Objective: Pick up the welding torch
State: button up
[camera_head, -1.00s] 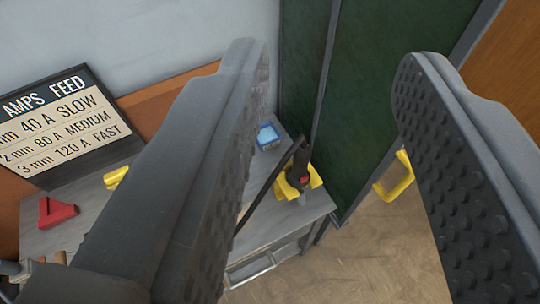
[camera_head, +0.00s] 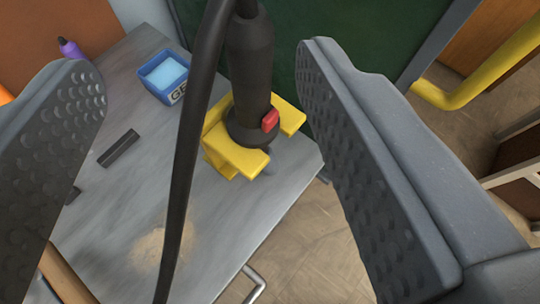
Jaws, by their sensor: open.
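The welding torch (camera_head: 250,62) is a dark handle with a red trigger button (camera_head: 270,120). It sits upright in a yellow holder (camera_head: 238,155) near the right edge of the grey bench. Its black cable (camera_head: 188,160) runs down across the picture, in front of the bench. My gripper (camera_head: 205,85) is open and empty, with one dimpled finger at the left and one at the right. The torch lies between the fingers in the picture, closer to the right one, and neither finger appears to touch it. The torch's top is cut off by the picture edge.
The grey bench (camera_head: 115,220) bears a blue box (camera_head: 163,76), a dark bar (camera_head: 118,148) and a purple-capped item (camera_head: 70,48). A dark green panel (camera_head: 360,40) stands behind. A yellow handle (camera_head: 480,70) is at upper right. Open floor lies beyond the bench's right edge.

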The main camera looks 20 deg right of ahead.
aim_at(245, 58)
jog(key=shift+h, duration=0.3)
jog(key=w+f, duration=0.2)
jog(key=w+d+f, duration=0.1)
jog(key=w+f, duration=0.1)
jog(key=w+d+f, duration=0.1)
jog(key=w+f, duration=0.1)
jog(key=shift+w+d+f, duration=0.2)
jog(key=shift+w+f, duration=0.2)
jog(key=shift+d+b+x, duration=0.1)
jog(key=shift+b+x, duration=0.2)
jog(key=shift+x, duration=1.2)
jog(key=shift+d+b+x, duration=0.15)
jog(key=shift+b+x, duration=0.15)
jog(key=shift+x, duration=1.15)
jog(key=shift+s+f, duration=0.1)
jog(key=c, duration=1.1)
